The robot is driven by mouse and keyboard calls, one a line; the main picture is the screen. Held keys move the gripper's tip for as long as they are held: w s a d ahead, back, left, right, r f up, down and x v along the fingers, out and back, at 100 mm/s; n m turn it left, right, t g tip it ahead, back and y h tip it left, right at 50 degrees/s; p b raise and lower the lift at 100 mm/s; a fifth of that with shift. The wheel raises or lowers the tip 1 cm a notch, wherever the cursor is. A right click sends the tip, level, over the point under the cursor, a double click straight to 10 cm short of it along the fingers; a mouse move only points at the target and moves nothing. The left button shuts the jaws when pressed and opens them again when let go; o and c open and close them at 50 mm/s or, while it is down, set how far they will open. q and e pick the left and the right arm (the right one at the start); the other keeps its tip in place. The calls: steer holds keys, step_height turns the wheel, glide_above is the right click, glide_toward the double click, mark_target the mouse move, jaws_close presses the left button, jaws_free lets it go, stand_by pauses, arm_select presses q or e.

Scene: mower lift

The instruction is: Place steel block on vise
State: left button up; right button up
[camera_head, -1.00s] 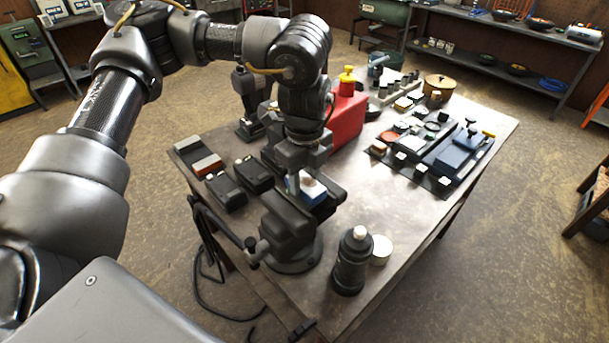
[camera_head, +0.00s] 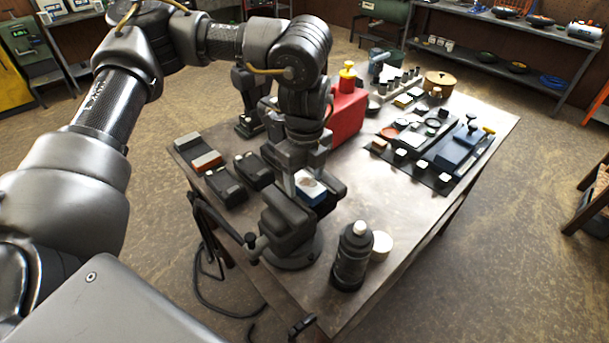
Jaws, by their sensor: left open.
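The dark vise (camera_head: 284,222) stands at the near left edge of the bench. A small block (camera_head: 309,186) with a pale top and a blue side sits at the vise's jaws; I take it for the steel block, though its metal is hard to make out. My left gripper (camera_head: 301,180) points down over the vise, open, with its fingers around or just above the block. The gripper hides part of the block, and I cannot tell whether a finger touches it. My right gripper is out of view.
A dark bottle (camera_head: 351,258) and a pale round lid (camera_head: 381,245) stand right of the vise. A red can (camera_head: 347,118) stands behind my gripper. Dark battery-like blocks (camera_head: 225,184) lie to the left. Small parts fill the far right; the bench's middle right is clear.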

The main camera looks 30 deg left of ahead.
mark_target(305, 182)
arm_select(q)
steer(key=shift+r, duration=0.15)
steer(key=shift+r+p, duration=0.3)
steer(key=shift+r, duration=0.1)
step_height(305, 182, up, 12)
steer(key=b, duration=0.1)
steer(key=shift+r, duration=0.1)
